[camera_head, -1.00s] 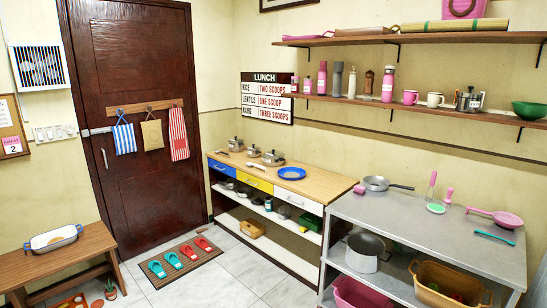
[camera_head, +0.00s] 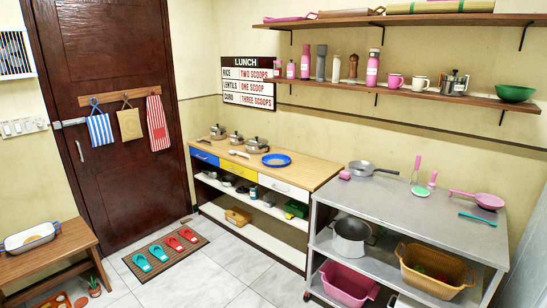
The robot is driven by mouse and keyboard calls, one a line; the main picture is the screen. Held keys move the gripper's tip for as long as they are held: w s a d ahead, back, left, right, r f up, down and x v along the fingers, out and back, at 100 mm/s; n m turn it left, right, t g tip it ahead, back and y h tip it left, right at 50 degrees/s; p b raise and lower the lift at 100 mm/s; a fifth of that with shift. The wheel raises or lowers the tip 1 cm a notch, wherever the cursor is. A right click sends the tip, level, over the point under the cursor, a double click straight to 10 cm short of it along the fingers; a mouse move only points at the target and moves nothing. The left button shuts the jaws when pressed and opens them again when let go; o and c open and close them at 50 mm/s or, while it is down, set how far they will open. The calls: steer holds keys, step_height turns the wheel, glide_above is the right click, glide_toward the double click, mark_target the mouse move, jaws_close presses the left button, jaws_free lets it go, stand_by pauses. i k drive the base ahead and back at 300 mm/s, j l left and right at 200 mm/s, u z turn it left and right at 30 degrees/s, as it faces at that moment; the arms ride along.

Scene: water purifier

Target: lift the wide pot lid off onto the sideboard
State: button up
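The sideboard (camera_head: 305,172) has a wooden top and blue, yellow and white drawer fronts, and stands against the back wall. Several items sit on its top. Three small metal pots with lids stand in a row at its left end: a left pot (camera_head: 217,132), a middle pot (camera_head: 235,139) and a right pot (camera_head: 256,146). The right pot looks the widest, its lid (camera_head: 257,140) on top with a dark knob. They are too small to compare surely. My gripper is not in view.
A blue plate (camera_head: 276,160) lies right of the pots, with bare top beyond it. A grey metal table (camera_head: 400,205) with pans and utensils adjoins on the right. Sandals lie on a mat (camera_head: 200,260) before the door. A wooden bench (camera_head: 75,240) stands left. Floor between is clear.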

mark_target(255, 141)
steer(key=i+j+u, duration=0.4)
steer(key=i, duration=0.4)
steer(key=i+u, duration=0.4)
steer(key=i, duration=3.15)
steer(key=i+z, duration=0.1)
steer(key=i, duration=0.45)
steer(key=i+j+z, duration=0.15)
steer(key=i, duration=0.4)
